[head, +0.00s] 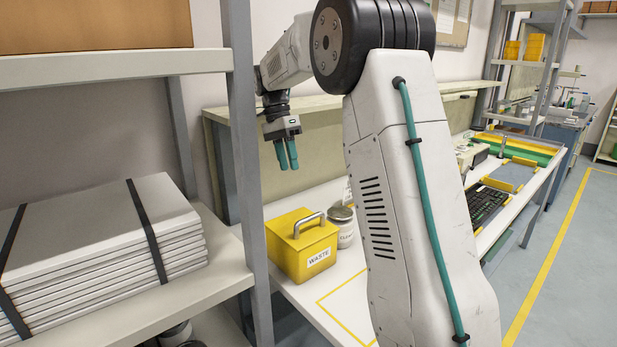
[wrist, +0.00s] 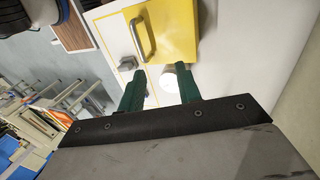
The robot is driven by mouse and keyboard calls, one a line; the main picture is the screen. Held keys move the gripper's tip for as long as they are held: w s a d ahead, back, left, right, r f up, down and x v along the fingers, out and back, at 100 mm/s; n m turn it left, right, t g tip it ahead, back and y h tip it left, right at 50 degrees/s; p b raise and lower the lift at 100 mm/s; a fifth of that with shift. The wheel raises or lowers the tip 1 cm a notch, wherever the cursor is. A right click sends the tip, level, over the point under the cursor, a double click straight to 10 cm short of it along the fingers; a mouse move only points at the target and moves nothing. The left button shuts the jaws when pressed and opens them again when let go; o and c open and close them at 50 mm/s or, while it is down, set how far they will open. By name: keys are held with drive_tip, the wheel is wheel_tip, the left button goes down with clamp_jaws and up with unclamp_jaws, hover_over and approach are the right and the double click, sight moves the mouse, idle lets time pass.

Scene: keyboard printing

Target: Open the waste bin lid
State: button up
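The yellow waste bin (head: 318,262) stands on the white bench with a "WASTE" label on its front. Its lid (head: 296,225) is shut and carries a grey metal handle (head: 309,221). In the wrist view the yellow lid (wrist: 177,32) and handle (wrist: 142,38) show at the top, beyond the fingertips. My gripper (head: 287,168) hangs above the bin, fingers pointing down, clear of the handle. In the wrist view my gripper's (wrist: 160,78) two green fingers are apart with nothing held between them.
A white jar (head: 344,236) with a grey lid stands close behind the bin. A grey shelf post (head: 241,130) rises left of the bin. A keyboard (head: 487,207) lies farther along the bench. A yellow-outlined area (head: 345,300) in front is partly hidden by my arm.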

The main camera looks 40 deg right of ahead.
drive_tip(key=s+a+r, duration=0.1)
drive_tip(key=s+a, duration=0.3)
drive_tip(key=s, duration=1.1)
drive_tip(key=shift+s+r, duration=0.15)
drive_tip(key=shift+s, duration=0.05)
